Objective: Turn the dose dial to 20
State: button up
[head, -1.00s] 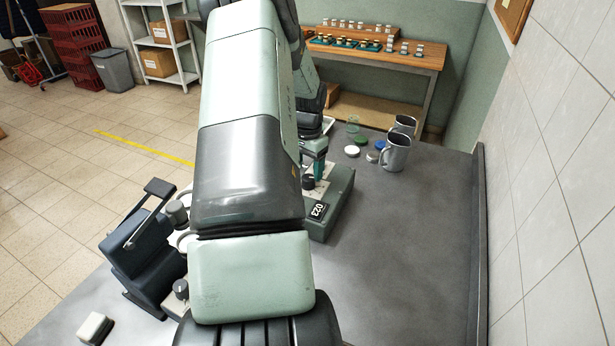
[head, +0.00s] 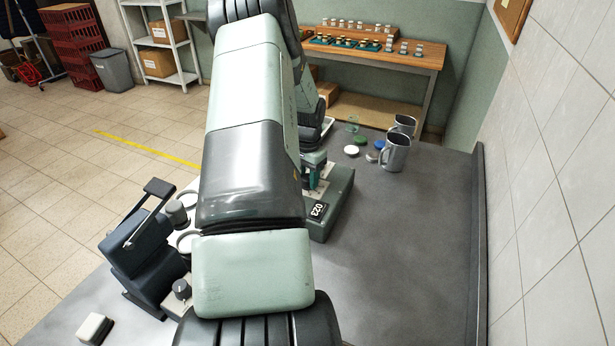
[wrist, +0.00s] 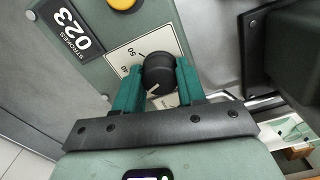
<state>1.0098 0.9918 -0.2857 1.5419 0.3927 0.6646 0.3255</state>
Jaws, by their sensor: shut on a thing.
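The dose dial (wrist: 158,72) is a round black knob with a pale pointer line, on a green machine (wrist: 190,20) with a pale scale plate. In the wrist view the marks 50 and 40 are readable, and the line points toward the lower left, past the 40. The number there is hidden. My gripper (wrist: 157,80) has its two teal fingers shut on the dial, one on each side. In the head view my gripper (head: 314,172) is at the machine (head: 340,197), and my arm and gripper hide the dial.
The machine carries a counter (wrist: 69,28) reading 023 and a yellow button (wrist: 122,3). Steel mugs (head: 395,155) and several coloured lids (head: 352,150) lie behind it to the right. A dark blue press-like device (head: 140,250) stands at left. The grey bench is clear at right.

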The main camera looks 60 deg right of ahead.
jog(key=shift+n, duration=0.4)
jog(key=n, duration=0.3)
jog(key=shift+n, duration=1.9)
jog(key=o, duration=1.1)
jog(key=shift+c, duration=0.2)
jog(key=shift+r, duration=0.1)
